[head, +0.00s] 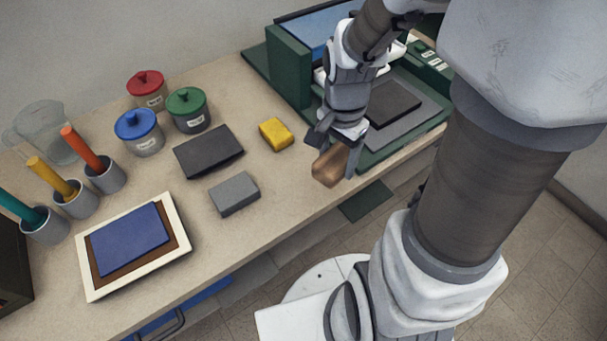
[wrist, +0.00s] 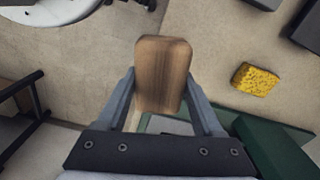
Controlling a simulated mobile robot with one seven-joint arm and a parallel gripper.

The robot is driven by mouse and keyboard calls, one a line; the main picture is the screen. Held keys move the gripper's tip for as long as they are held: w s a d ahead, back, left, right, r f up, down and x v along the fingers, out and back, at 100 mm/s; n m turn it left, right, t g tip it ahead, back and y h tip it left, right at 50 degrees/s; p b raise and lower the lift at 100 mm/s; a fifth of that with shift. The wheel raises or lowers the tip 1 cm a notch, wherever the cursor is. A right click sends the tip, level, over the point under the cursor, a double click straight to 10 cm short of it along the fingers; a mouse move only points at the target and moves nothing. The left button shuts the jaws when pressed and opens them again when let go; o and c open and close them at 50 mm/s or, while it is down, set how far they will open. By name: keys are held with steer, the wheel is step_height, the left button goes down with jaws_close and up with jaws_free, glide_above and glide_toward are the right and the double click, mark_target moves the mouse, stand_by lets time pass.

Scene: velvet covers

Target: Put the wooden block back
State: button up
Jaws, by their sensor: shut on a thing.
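The wooden block (head: 330,165) is brown with rounded edges. My gripper (head: 335,152) is shut on it near the front edge of the counter in the head view. In the wrist view the wooden block (wrist: 163,75) stands out between the two fingers of my gripper (wrist: 163,100), one finger against each side. The fingers and wrist hide part of the block in the head view. I cannot tell its exact height above the counter.
A yellow sponge (head: 276,134), a grey block (head: 234,194) and a dark slab (head: 208,151) lie left of my gripper. A green-framed station (head: 289,68) stands at the back right. Lidded jars, tool cups and a framed blue panel (head: 128,240) fill the left side.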

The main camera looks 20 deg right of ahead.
steer(key=s+m, duration=0.2)
steer(key=shift+s+d, duration=0.1)
steer(key=shift+s, duration=0.2)
steer(key=shift+m, duration=0.3)
steer(key=b, duration=0.1)
glide_above(305, 175)
step_height(305, 175, down, 7)
steer(key=shift+r, duration=0.1)
steer(key=shift+f+b, duration=0.45)
steer(key=shift+f, duration=1.55)
steer(key=shift+f, duration=0.2)
steer(key=o, duration=1.4)
steer(key=shift+o, duration=0.2)
